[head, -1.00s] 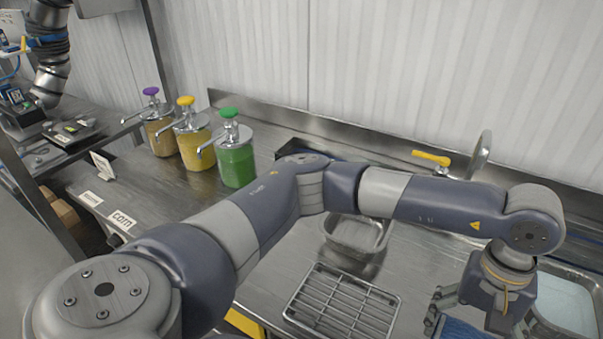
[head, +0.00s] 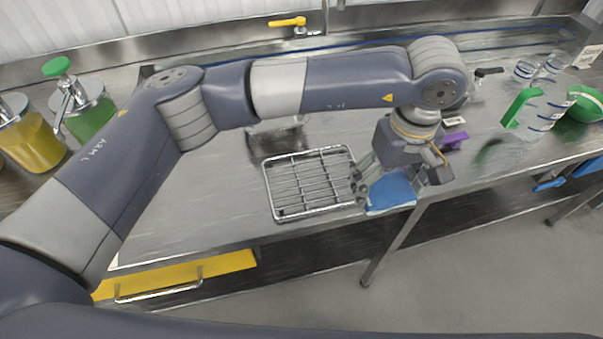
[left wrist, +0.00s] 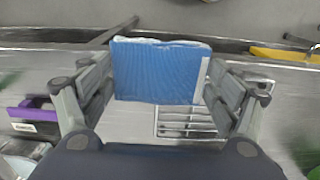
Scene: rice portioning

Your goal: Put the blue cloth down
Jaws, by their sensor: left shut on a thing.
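The blue cloth (head: 391,190) is a flat, folded-looking piece at the counter's front edge, right of the wire rack. My left gripper (head: 398,178) points down and is shut on it. The left wrist view also shows the blue cloth (left wrist: 157,72) between the two fingers of my left gripper (left wrist: 160,92), with a pale edge along its top and right side. I cannot tell whether the cloth touches the counter. My right gripper is not in view.
The wire rack (head: 310,183) lies on the steel counter (head: 200,205). A purple item (head: 453,140) is right of my gripper. A green-handled clear jug (head: 541,115) and a green bowl (head: 586,103) stand at the right. Green (head: 88,116) and yellow (head: 35,140) pump dispensers stand left.

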